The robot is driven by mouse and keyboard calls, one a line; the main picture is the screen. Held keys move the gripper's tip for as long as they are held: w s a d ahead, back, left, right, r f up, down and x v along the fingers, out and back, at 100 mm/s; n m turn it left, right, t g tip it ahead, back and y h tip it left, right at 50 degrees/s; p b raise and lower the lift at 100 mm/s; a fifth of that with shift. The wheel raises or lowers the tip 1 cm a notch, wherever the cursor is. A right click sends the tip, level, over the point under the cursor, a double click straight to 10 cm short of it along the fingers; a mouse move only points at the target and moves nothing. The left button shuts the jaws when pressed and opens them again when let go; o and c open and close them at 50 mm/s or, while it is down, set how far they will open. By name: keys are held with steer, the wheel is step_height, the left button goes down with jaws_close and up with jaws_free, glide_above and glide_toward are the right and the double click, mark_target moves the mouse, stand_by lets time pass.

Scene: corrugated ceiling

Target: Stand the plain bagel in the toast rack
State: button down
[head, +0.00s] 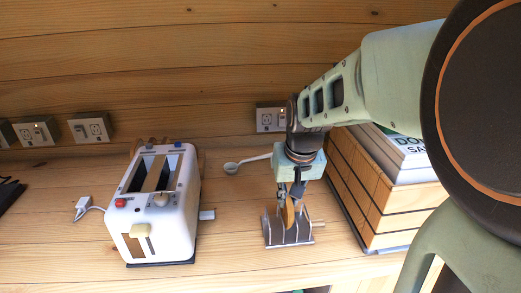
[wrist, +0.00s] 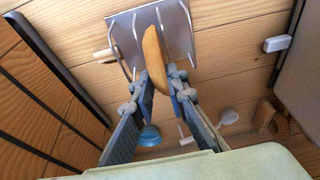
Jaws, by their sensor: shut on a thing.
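The plain bagel (head: 289,212) is a thin tan ring seen edge-on, upright, at the toast rack. In the wrist view the bagel (wrist: 155,58) shows edge-on between my fingertips. My gripper (wrist: 160,78) is shut on it from above; in the head view my gripper (head: 291,193) points down over the rack. The toast rack (head: 276,241) is grey metal with upright dividers, and it also shows in the wrist view (wrist: 181,22). The bagel's lower part is among the dividers; whether it touches the rack's bottom is hidden.
A white toaster (head: 180,222) stands left of the rack. A wooden box (head: 367,188) with dark stripes stands close on the right. A white spoon or scoop (head: 232,168) lies behind the rack. Wall sockets (head: 270,119) line the wooden wall. Bare counter lies in front of the rack.

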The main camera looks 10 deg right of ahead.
steer(key=shift+f+b, duration=0.3)
steer(key=shift+f, duration=0.35)
steer(key=c, duration=1.8)
jaws_free()
steer(key=shift+r, duration=0.1)
